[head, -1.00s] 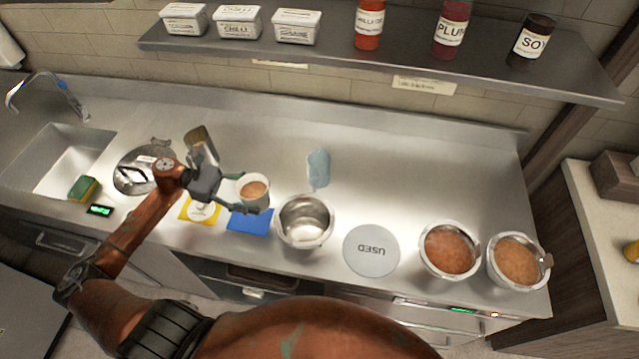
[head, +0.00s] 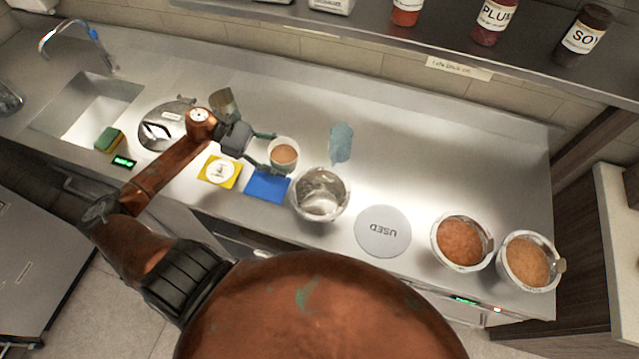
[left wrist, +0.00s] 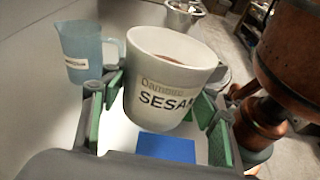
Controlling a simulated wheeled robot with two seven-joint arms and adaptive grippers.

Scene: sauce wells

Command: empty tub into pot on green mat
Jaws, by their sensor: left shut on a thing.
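My left gripper (head: 270,152) is shut on a white tub (head: 284,146) with brown sauce in it. The tub is held roughly upright above the counter, behind the blue mat (head: 266,186). In the left wrist view the tub (left wrist: 165,85) reads "SESA…" between the green-padded fingers. A steel pot (head: 321,206) with no sauce visible stands just right of the blue mat. Two more steel pots at the right hold a red-brown sauce (head: 460,241) and a lighter brown sauce (head: 527,262). No green mat shows. My right gripper is out of view.
A grey disc marked "USED" (head: 383,231) lies right of the empty pot. A pale blue jug (head: 341,143) stands behind it. A yellow mat (head: 220,171), a sponge (head: 109,139) and the sink (head: 85,108) are to the left. The back right counter is clear.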

